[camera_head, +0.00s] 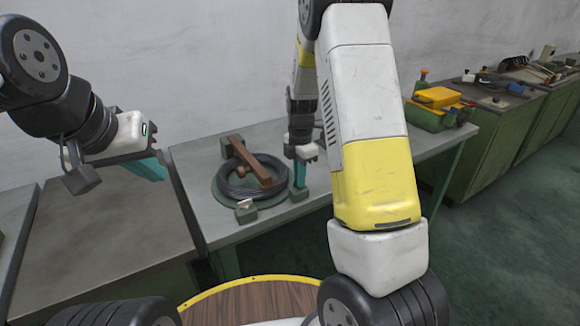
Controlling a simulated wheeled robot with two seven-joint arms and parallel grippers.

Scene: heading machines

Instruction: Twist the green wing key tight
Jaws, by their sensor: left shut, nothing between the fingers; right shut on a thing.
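A round green fixture (222,192) lies on the grey workbench, with a black coil (240,190) and a brown bar (250,160) across it. Green blocks stand at its edge. My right gripper (300,176) points down at the fixture's right edge, its teal fingers shut just above a small green block (298,194). The green wing key is not clearly distinguishable; it appears hidden between these fingers. My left gripper (150,168) is shut and empty, raised at the left above the bench, well apart from the fixture.
The grey workbench (200,160) has bare room around the fixture. A yellow and green toolbox (437,98) stands at its far right end. Green cabinets with tools (510,85) line the back right wall. A brown-topped bench (110,230) is at the left.

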